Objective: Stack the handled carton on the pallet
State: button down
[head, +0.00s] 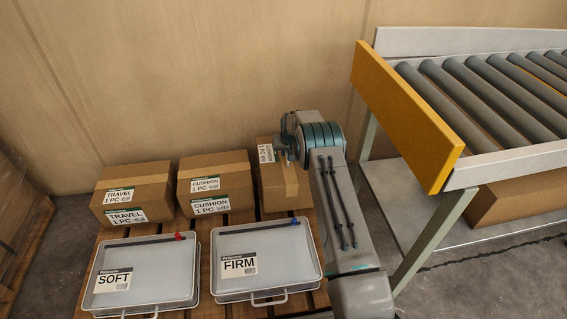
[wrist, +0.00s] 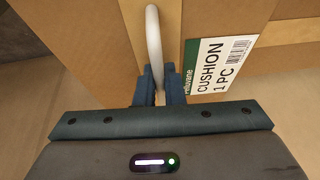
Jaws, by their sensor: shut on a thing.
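The handled carton (head: 272,190) is a brown box with a tape strip and a white-and-green label, at the right end of the back row over the pallet (head: 205,228). My gripper (head: 287,142) is at its upper part, and my arm hides its right side. In the wrist view my gripper (wrist: 157,88) is shut on the pale curved handle (wrist: 153,40) of the carton (wrist: 215,20), beside a CUSHION 1 PC label. I cannot tell whether the carton rests on the slats or hangs just above them.
A TRAVEL carton (head: 135,180) and a CUSHION carton (head: 228,171) stand to the left in the back row. Clear-lidded SOFT (head: 160,262) and FIRM (head: 280,262) cases lie in front. A roller conveyor (head: 455,85) with an orange end plate (head: 400,115) stands at the right.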

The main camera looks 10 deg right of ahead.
aim_at(285, 158)
jog(key=shift+a+f, duration=0.25)
jog(key=shift+a, duration=0.05)
notch_tip(285, 158, down, 4)
jog(key=shift+r+b, duration=0.1)
jog(key=shift+b, duration=0.8)
jog(key=shift+r, duration=0.1)
jog(key=c, duration=2)
grip_release()
jog(key=shift+f, duration=0.25)
jog(key=o, duration=0.5)
jog(key=shift+c, duration=0.2)
jog(key=shift+r, duration=0.2)
